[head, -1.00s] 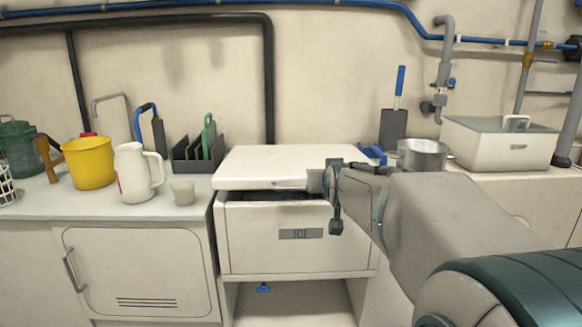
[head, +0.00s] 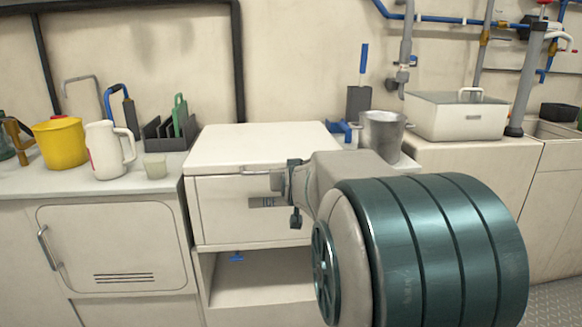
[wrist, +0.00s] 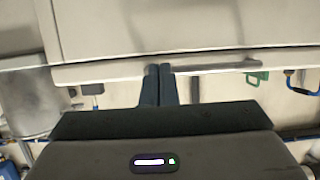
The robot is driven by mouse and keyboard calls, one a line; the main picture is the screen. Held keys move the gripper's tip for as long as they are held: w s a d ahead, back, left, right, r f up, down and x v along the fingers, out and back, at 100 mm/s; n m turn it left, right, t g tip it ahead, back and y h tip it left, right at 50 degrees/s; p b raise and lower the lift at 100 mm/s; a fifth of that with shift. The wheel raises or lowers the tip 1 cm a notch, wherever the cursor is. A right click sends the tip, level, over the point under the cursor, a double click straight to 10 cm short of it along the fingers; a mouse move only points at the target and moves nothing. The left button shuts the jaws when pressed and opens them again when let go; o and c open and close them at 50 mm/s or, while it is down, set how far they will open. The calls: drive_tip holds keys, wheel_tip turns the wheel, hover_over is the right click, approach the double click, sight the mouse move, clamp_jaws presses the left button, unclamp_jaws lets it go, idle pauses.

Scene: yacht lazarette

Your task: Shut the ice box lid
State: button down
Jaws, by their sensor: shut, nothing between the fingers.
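The white ice box (head: 225,215) has its lid (head: 262,145) lying level on top, with no dark gap visible along the front edge in the head view. A bar handle (head: 258,172) runs along the lid's front; it also shows in the wrist view (wrist: 215,68). My gripper (wrist: 158,70) is shut and empty, its two fingers together at the lid's front edge beside the handle. I cannot tell whether they touch it. In the head view my arm comes from the right and covers the box's right front and part of the ICE label (head: 262,202).
A metal pot (head: 382,130) and a lidded white bin (head: 455,118) stand to the right. A dark rack (head: 165,135), a white jug (head: 105,150), a cup (head: 155,167) and a yellow bucket (head: 60,143) stand on the left counter. An open space lies under the box.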

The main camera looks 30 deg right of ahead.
drive_tip(key=s+a+f+p, duration=0.25)
drive_tip(key=s+p, duration=0.25)
drive_tip(key=s, duration=0.4)
drive_tip(key=s+a+r+n+g+y+p, duration=0.1)
drive_tip(key=s+a+r+g+p, duration=0.2)
drive_tip(key=r+p, duration=0.7)
drive_tip(key=s+a+r+n+g+y+p, duration=0.1)
drive_tip(key=s+a+r+g+y+p, duration=0.1)
drive_tip(key=s+a+r+p, duration=0.6)
drive_tip(key=s+a+r+n+g+y+p, duration=0.2)
drive_tip(key=s+a+r+g+p, duration=0.3)
drive_tip(key=r+p, duration=0.7)
drive_tip(key=s+p, duration=0.2)
drive_tip(key=p, duration=0.5)
drive_tip(key=shift+s+a+p, duration=0.25)
drive_tip(key=shift+p, duration=0.15)
